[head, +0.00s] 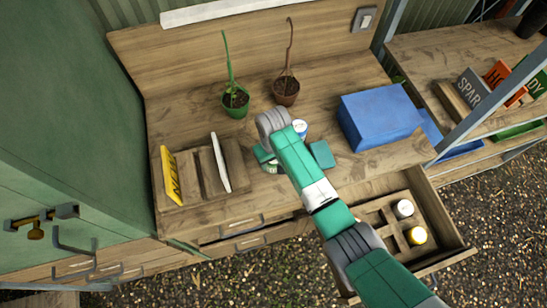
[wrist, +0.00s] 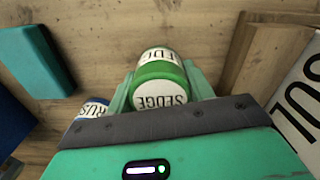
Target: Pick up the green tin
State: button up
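The green tin (wrist: 163,93) has a green band and a white lid marked SEDGE. In the wrist view its lid faces the camera, between the two fingers of my gripper (wrist: 160,78). The fingers lie against both sides of the tin, with no gap visible. In the head view my gripper (head: 266,157) is low over the workbench, and my arm hides most of the tin. I cannot tell whether the tin is clear of the bench.
A blue-labelled tin (wrist: 92,107) and a teal box (wrist: 37,61) are close by. A blue box (head: 378,117) stands to the right. Two potted plants (head: 235,104) (head: 286,91) are behind. A wooden rack (head: 225,172) is left. An open drawer (head: 448,232) holds tins.

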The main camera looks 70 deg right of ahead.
jog(key=shift+c, duration=1.4)
jog(key=shift+r, duration=0.1)
jog(key=shift+r, duration=0.2)
notch_tip(320, 180, up, 3)
jog(key=shift+r+p, duration=0.15)
jog(key=shift+p, duration=0.15)
jog(key=s+a+r+p, duration=0.1)
jog(key=s+a, duration=0.9)
jog(key=a, duration=0.2)
jog(key=shift+a+p, duration=0.2)
jog(key=shift+p, duration=0.1)
